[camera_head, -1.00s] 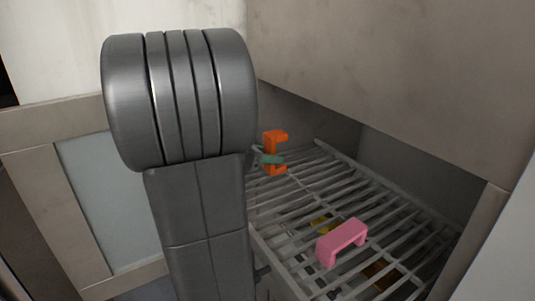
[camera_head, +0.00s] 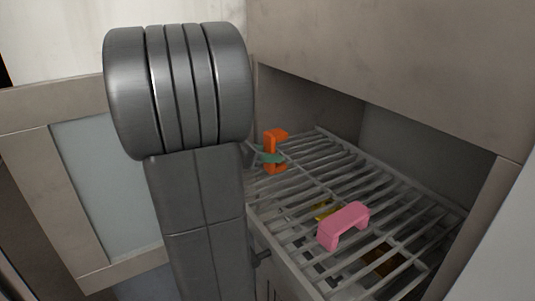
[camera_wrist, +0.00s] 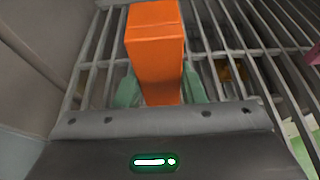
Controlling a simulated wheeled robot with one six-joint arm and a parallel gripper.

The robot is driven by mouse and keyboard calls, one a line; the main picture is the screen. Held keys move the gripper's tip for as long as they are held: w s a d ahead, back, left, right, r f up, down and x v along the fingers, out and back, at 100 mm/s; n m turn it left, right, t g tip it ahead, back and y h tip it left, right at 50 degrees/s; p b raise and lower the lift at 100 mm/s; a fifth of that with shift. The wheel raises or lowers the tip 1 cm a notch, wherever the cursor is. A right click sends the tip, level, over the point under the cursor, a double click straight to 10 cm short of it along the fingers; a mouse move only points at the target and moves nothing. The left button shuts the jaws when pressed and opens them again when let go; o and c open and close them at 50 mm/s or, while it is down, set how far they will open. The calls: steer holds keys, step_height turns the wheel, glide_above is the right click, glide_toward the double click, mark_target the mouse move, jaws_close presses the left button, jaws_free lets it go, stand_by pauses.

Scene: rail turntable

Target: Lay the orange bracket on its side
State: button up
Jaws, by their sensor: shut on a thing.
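The orange bracket (camera_head: 272,147) stands upright at the far left of the wire rack (camera_head: 330,180), its open side facing right in the head view. My gripper (camera_head: 268,156) is shut on the bracket around its upright middle part. In the wrist view the bracket (camera_wrist: 155,50) fills the space between the two green fingertips (camera_wrist: 158,90). Its lower end is close to the rack bars; I cannot tell whether it touches them. My arm hides the area left of the gripper in the head view.
A pink bracket (camera_head: 344,225) stands on the rack nearer the front. Yellow (camera_head: 325,210) and brown (camera_head: 381,259) things show beneath the bars. Cabinet walls (camera_head: 400,60) enclose the rack above and at the sides. Rack bars between the orange and pink brackets are bare.

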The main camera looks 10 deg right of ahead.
steer(key=shift+f, duration=0.4)
steer(key=o, duration=1.3)
steer(key=v, duration=1.3)
steer(key=shift+s+a+r+b, duration=0.1)
steer(key=shift+s+a+b, duration=0.05)
steer(key=shift+a+b, duration=0.25)
steer(key=x, duration=1.3)
steer(key=shift+d, duration=0.35)
